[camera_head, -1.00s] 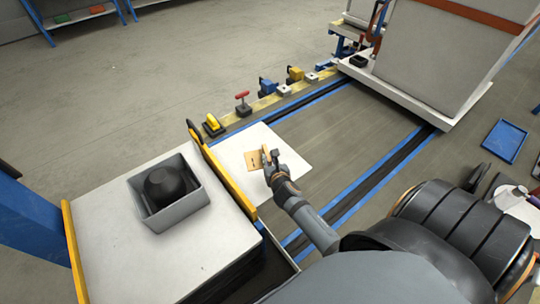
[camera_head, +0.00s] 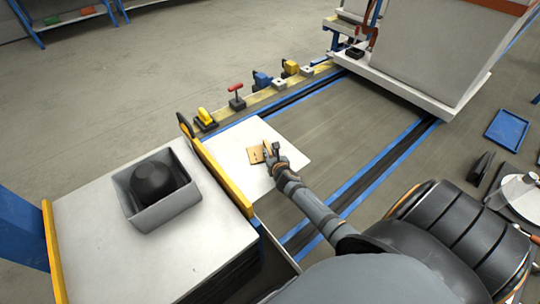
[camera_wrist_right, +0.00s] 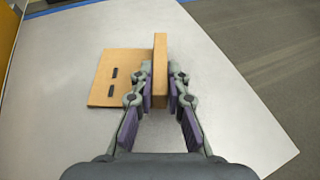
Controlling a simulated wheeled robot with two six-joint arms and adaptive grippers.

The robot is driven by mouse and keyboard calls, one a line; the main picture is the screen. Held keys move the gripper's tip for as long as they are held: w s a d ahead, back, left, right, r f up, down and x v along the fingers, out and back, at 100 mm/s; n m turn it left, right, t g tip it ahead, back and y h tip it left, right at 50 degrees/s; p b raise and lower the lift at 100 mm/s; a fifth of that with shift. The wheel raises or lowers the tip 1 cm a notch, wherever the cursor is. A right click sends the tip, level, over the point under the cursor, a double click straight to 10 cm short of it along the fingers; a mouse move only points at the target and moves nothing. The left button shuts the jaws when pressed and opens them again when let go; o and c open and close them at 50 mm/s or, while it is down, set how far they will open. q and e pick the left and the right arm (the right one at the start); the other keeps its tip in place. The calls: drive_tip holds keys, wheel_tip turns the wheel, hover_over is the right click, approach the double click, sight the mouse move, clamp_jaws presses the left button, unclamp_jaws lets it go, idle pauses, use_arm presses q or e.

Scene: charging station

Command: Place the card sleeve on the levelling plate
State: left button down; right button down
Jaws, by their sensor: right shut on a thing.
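The card sleeve (camera_head: 256,155) is a tan piece with a flat panel (camera_wrist_right: 117,78) bearing two dark slots and an upright strip (camera_wrist_right: 160,62) at its right edge. My right gripper (camera_head: 270,151) is shut on the upright strip, one finger on each side, as the right wrist view shows (camera_wrist_right: 160,88). The sleeve is over the middle of the white levelling plate (camera_head: 291,150), which also fills much of the right wrist view (camera_wrist_right: 235,120). I cannot tell whether the sleeve touches the plate. My left gripper is not in view.
A yellow-edged white table (camera_head: 95,225) with a grey bin (camera_head: 153,222) holding a dark round object stands left of the plate. Knobs and handles, including a red one (camera_head: 236,90), line the yellow strip behind. Blue-edged rails flank clear floor to the right.

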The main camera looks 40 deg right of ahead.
drive_tip(key=c, duration=1.3)
unclamp_jaws()
drive_tip(key=shift+c, duration=0.2)
